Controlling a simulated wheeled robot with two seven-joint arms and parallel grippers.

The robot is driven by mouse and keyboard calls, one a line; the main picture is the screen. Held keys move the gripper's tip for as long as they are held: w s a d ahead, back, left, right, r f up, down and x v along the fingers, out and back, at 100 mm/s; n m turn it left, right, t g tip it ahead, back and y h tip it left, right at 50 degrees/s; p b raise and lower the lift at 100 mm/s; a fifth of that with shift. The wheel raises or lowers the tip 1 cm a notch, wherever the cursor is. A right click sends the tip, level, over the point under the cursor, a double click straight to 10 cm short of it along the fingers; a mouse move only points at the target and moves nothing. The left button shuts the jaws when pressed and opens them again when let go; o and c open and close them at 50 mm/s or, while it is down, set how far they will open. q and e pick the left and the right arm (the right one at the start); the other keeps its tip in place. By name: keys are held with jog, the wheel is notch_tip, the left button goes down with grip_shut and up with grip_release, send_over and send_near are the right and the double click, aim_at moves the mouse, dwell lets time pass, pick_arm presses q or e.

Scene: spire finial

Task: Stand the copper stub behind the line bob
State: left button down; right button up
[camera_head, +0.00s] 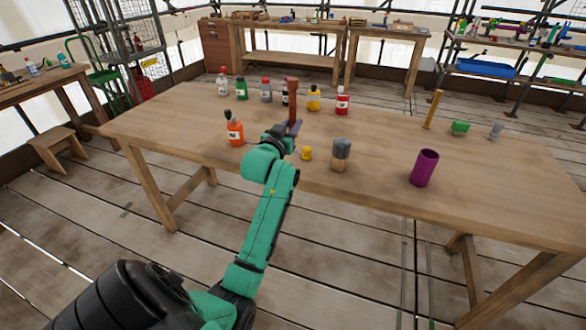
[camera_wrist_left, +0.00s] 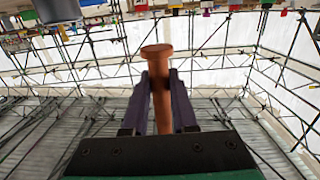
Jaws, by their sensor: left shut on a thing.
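The copper stub (camera_head: 292,95) is a reddish-brown rod with a wider flat head. My left gripper (camera_head: 291,126) is shut on it and holds it roughly upright over the table's left half. In the left wrist view the stub (camera_wrist_left: 160,85) stands between the two dark purple fingers (camera_wrist_left: 161,95), its head beyond their tips. A small yellow, brass-like piece (camera_head: 306,153) stands on the table just right of my left wrist; it may be the line bob, but I cannot tell for sure. My right gripper is not in view.
The wooden table (camera_head: 480,190) also bears a grey-topped wooden cylinder (camera_head: 340,155), a purple cup (camera_head: 424,168), an orange bottle (camera_head: 234,128) and a back row of bottles. A yellow post (camera_head: 433,109) and green block (camera_head: 460,128) stand at right.

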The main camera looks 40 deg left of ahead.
pick_arm(q)
notch_tip(320, 180, down, 14)
jog(key=shift+r+b, duration=0.1)
jog(key=shift+b, duration=0.25)
jog(key=c, duration=0.7)
grip_release()
jog(key=shift+s, duration=0.1)
jog(key=v, duration=1.2)
